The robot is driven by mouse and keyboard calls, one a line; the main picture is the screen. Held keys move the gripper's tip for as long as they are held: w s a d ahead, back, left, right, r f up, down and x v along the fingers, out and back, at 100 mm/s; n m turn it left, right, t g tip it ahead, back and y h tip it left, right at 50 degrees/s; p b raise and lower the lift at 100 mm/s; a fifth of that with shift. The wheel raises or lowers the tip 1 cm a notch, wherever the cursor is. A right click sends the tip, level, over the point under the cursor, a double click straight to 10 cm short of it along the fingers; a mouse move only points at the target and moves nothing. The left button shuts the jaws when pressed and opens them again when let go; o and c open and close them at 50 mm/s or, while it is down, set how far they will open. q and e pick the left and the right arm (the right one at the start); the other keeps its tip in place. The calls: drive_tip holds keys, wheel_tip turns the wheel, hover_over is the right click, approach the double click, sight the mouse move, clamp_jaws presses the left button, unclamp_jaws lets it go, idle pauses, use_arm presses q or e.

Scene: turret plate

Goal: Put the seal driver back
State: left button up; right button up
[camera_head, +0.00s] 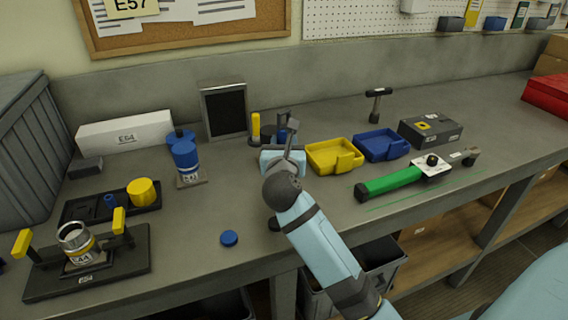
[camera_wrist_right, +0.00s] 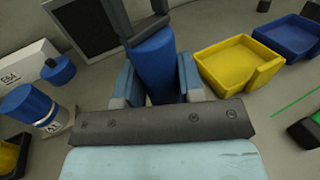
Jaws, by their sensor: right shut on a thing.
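A yellow-handled tool (camera_head: 255,126) stands upright on a dark base just behind and left of the gripper. My left gripper is not in view.
A yellow tray (camera_head: 345,146) and a blue tray (camera_head: 391,134) stand right of the gripper. A blue-capped bottle (camera_head: 187,158) and a dark framed panel (camera_head: 224,111) are to the left. A fixture with yellow handles (camera_head: 105,273) is front left. A blue cap (camera_head: 229,238) lies near the front.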

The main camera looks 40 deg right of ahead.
drive_tip(key=shift+f+b, duration=0.35)
drive_tip(key=shift+f, duration=1.95)
drive_tip(key=shift+f, duration=0.15)
drive_tip(key=o, duration=1)
drive_tip(key=shift+r, duration=0.2)
drive_tip(key=v, duration=1.1)
drive_tip(key=shift+s+a+f, duration=0.1)
drive_tip(key=shift+s+a, duration=0.25)
drive_tip(key=shift+s, duration=0.1)
